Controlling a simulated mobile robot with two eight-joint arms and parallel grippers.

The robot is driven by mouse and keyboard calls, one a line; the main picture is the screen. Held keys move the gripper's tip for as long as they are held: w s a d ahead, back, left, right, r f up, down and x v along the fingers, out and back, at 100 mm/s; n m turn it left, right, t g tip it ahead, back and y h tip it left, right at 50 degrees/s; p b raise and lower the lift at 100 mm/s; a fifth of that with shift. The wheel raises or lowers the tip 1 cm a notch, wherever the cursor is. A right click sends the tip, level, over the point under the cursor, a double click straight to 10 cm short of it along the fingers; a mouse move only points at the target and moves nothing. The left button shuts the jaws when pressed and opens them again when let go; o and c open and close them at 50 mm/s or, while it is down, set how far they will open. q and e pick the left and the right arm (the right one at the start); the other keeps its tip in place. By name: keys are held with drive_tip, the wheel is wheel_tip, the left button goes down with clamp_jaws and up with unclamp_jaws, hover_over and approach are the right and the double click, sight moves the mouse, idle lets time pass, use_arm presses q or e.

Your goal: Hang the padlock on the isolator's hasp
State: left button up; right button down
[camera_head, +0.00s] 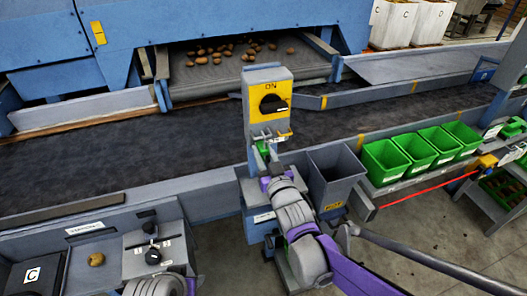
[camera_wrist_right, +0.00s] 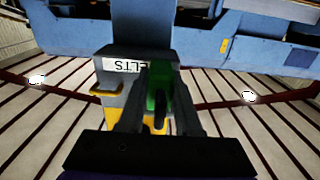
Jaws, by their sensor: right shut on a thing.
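The isolator (camera_head: 252,101) is a grey box on a post with a yellow plate and a black rotary handle (camera_head: 271,104). A yellow hasp part (camera_head: 284,135) shows at its lower front; in the right wrist view a yellow loop (camera_wrist_right: 106,90) sticks out beside the box. My right gripper (camera_head: 262,152) is just below the isolator, shut on the green padlock (camera_head: 262,147). The padlock stands between the fingers in the right wrist view (camera_wrist_right: 157,85). Its shackle is not clear, and I cannot tell whether it touches the hasp.
A grey bin (camera_head: 335,180) stands close right of my right gripper. Green crates (camera_head: 385,160) line the shelf further right. A dark conveyor belt (camera_head: 120,150) runs behind.

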drive_tip(key=shift+w, duration=0.1)
drive_tip(key=c, duration=0.5)
unclamp_jaws()
drive_tip(key=v, duration=1.1)
drive_tip(key=s+d+f+m+g+h, duration=0.2)
drive_tip(key=s+d+f+g+h, duration=0.35)
drive_tip(key=d+f, duration=0.4)
drive_tip(key=s+d+f+g, duration=0.1)
drive_tip(key=s+f+g, duration=0.1)
drive_tip(key=s, duration=0.2)
drive_tip(key=s+d+f+m+g, duration=0.1)
drive_tip(key=s+d+f+g, duration=0.1)
drive_tip(key=s, duration=0.2)
drive_tip(key=s+d+f+g, duration=0.1)
drive_tip(key=s+g, duration=0.1)
drive_tip(key=s, duration=0.3)
drive_tip(key=shift+d+f+m, duration=0.3)
drive_tip(key=shift+d+f, duration=0.05)
drive_tip(key=shift+f, duration=0.05)
